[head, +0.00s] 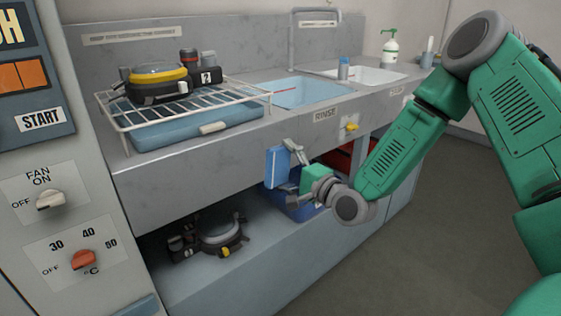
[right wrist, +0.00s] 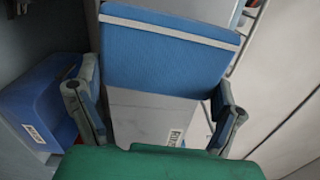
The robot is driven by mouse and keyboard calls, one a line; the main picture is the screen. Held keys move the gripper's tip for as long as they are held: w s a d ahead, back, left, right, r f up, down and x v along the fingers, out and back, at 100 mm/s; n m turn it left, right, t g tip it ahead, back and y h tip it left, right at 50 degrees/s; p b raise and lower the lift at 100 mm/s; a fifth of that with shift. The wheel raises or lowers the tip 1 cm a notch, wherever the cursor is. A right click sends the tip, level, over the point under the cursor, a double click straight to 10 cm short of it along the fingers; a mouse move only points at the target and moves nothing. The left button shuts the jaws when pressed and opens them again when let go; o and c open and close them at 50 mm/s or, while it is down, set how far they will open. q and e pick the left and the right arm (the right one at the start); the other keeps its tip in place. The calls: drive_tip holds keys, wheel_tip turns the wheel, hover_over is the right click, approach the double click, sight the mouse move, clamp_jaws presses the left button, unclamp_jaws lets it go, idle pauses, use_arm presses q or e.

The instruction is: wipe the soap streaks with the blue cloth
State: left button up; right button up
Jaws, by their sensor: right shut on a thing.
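My right gripper (head: 291,169) is shut on the blue cloth (head: 277,168), a flat blue piece with a white stripe. It holds the cloth upright in front of the sink unit's grey front face. In the right wrist view the cloth (right wrist: 165,50) stands beyond the two fingers of the gripper (right wrist: 160,108). My left gripper is not in view.
A wire rack (head: 120,112) holding a mask with a yellow rim (head: 158,73) stands on the counter. A blue basin (head: 300,93) is behind the cloth. Another mask (head: 222,235) lies on the lower shelf, near a blue bin (head: 300,209). The floor at right is clear.

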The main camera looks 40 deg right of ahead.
drive_tip(key=shift+a, duration=0.15)
drive_tip(key=shift+s, duration=0.15)
drive_tip(key=shift+s+d+p, duration=0.2)
drive_tip(key=shift+s+p, duration=0.35)
drive_tip(key=shift+s, duration=0.8)
drive_tip(key=shift+a, duration=0.1)
